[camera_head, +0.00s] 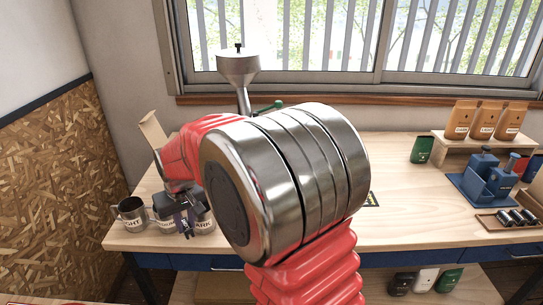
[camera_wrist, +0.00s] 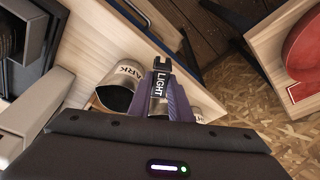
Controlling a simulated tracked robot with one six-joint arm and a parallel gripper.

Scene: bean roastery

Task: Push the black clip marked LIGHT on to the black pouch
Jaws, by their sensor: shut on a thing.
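My gripper (camera_head: 183,222) is over the left part of the table, low beside the metal cups. In the wrist view its fingers (camera_wrist: 160,98) are shut on a black clip (camera_wrist: 158,66) with a white label reading LIGHT. A black pouch (camera_head: 402,283) stands on the lower shelf at the right, next to a white and a green one. It is far from my gripper and not in the wrist view.
My arm hides the table's middle. A blue press (camera_head: 490,178), a small tray (camera_head: 508,222), tan pouches (camera_head: 483,122) and a green pouch (camera_head: 421,150) are right.

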